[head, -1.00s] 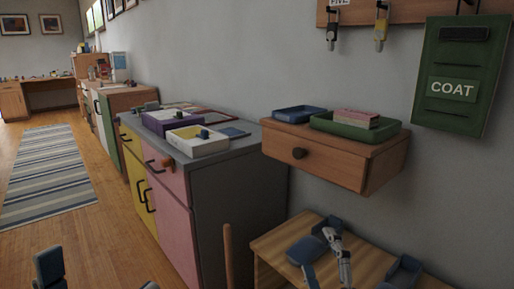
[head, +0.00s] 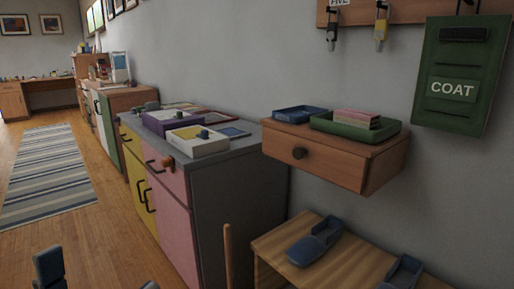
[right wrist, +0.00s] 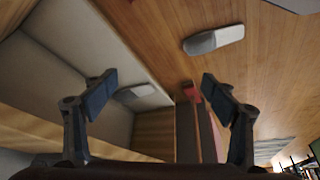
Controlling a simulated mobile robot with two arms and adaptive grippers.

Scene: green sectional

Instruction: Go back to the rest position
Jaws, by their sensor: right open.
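My right gripper (right wrist: 160,97) is open and empty in the right wrist view, its two dark blue fingertips well apart. My left gripper (head: 99,277) is at the bottom left of the head view, cut off by the lower edge. Its two fingertips are wide apart, with only floor seen between them.
A wooden drawer box (head: 345,158) juts from the wall above. A grey-topped cabinet (head: 235,200) stands left of it. Floor at left is open.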

